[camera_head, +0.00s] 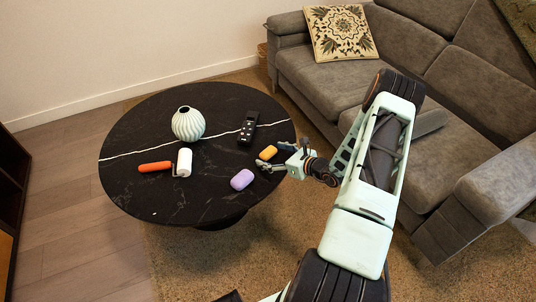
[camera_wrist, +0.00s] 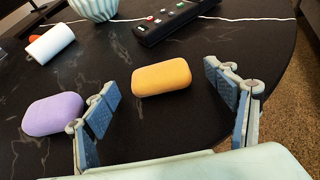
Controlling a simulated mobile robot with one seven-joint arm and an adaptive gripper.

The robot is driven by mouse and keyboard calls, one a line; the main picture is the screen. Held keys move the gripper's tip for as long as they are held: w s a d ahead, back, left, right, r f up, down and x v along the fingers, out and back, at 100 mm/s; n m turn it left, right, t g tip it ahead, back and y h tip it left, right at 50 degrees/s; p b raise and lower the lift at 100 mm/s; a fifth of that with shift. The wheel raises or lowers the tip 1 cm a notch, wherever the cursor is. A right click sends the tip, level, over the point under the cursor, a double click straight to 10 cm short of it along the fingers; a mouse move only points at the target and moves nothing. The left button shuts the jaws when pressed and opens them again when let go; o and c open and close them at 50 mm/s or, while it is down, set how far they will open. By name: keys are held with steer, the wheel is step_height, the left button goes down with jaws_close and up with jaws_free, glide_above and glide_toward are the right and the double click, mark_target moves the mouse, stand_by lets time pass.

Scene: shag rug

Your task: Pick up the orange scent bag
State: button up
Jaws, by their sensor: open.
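The orange scent bag (camera_head: 268,152) is a small rounded block lying on the dark round table (camera_head: 140,115), near its right edge. In the wrist view the orange scent bag (camera_wrist: 161,77) lies ahead of my gripper, between the lines of its two fingers and a little beyond the tips. My gripper (camera_head: 269,158) is open and empty beside the bag at the table's right side. In the wrist view my gripper (camera_wrist: 165,100) shows both blue-padded fingers spread wide apart. The bag appears untouched and fully visible there.
A purple rounded block (camera_wrist: 54,114) lies just left of the left finger. A black remote (camera_head: 248,127) lies behind the orange bag. A ribbed vase (camera_head: 188,124), a white cylinder (camera_head: 184,162) and an orange-red cylinder (camera_head: 155,167) are farther left. A grey sofa (camera_head: 330,85) stands right.

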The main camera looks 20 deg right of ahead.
steer(key=c, duration=1.1)
steer(key=shift+c, duration=0.2)
steer(key=shift+r, duration=0.1)
